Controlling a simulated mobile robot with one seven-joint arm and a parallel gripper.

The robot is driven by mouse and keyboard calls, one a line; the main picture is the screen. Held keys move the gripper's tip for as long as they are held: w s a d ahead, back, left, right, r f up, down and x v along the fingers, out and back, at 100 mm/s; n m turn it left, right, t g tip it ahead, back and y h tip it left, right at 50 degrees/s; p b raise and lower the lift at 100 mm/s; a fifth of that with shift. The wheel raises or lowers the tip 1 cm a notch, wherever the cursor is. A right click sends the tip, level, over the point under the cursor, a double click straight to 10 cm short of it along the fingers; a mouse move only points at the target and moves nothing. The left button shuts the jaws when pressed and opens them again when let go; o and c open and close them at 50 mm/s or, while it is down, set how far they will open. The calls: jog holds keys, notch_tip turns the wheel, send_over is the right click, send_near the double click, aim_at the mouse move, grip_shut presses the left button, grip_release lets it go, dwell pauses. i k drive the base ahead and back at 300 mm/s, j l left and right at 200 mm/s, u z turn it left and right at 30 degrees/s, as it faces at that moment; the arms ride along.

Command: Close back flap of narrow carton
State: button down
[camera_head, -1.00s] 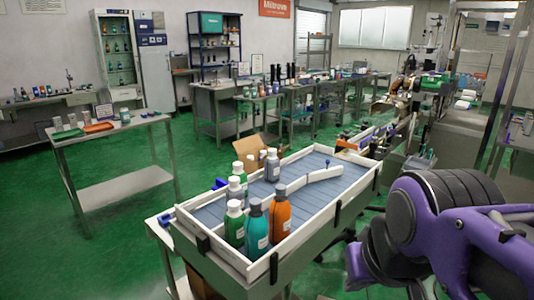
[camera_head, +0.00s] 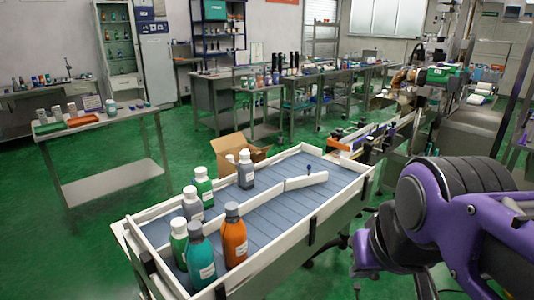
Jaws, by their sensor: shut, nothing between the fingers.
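One open brown cardboard carton (camera_head: 236,150) shows beyond the far left side of the conveyor. Its upper flaps stand spread outward, and the conveyor wall and bottles hide its lower part. I cannot tell whether it is the narrow carton or which flap is the back one. My purple and dark grey arm fills the lower right, well to the right of the carton. My gripper is not in view.
The white-walled conveyor (camera_head: 290,262) lies between my arm and the carton, carrying an orange bottle (camera_head: 234,240), a teal bottle (camera_head: 200,258) and several others. A steel table (camera_head: 105,180) stands at left. Green floor (camera_head: 60,255) is clear at lower left.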

aim_at(265, 149)
jog(key=i+l, duration=0.35)
jog(key=l, duration=0.15)
jog(key=i+l, duration=0.35)
jog(key=i+l+u, duration=0.1)
jog(key=i+l, duration=0.25)
jog(key=l, duration=0.25)
